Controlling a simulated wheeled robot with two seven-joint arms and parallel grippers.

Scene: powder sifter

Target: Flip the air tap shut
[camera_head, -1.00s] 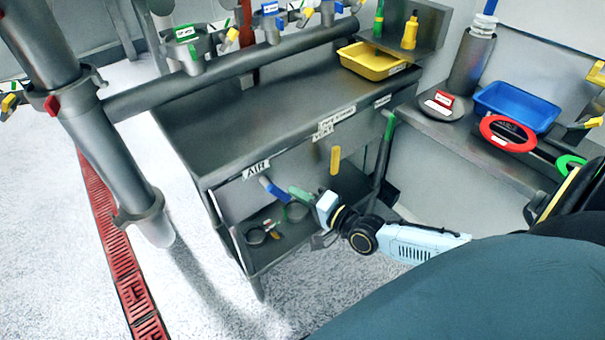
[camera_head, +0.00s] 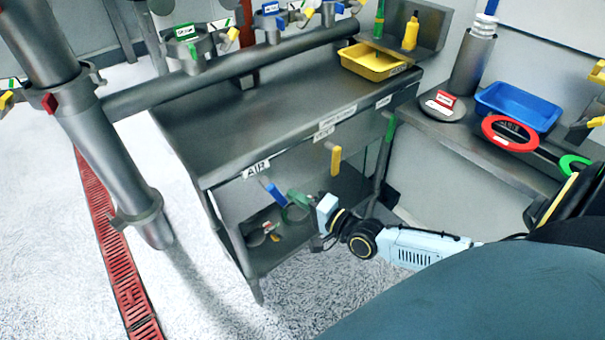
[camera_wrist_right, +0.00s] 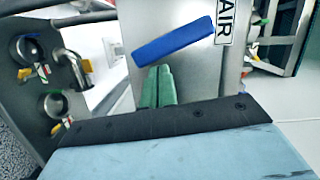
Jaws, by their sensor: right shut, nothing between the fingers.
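The air tap has a blue lever (camera_head: 276,194) under the white AIR label (camera_head: 257,169) on the bench front. In the head view the lever slants down to the right. In the right wrist view the blue lever (camera_wrist_right: 173,42) lies across the picture, tilted, beside the AIR label (camera_wrist_right: 226,20). My right gripper (camera_head: 297,199) is shut and empty, its green fingertips close to the lever's lower end. In the right wrist view the fingertips (camera_wrist_right: 158,72) are together just below the lever; I cannot tell whether they touch it. My left gripper is not in view.
A yellow lever (camera_head: 335,160) and a green lever (camera_head: 390,126) are farther right along the bench front. A lower shelf (camera_head: 283,254) with round fittings lies below the gripper. A yellow tray (camera_head: 372,62) stands on the bench. A blue tray (camera_head: 517,107) is on the right counter.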

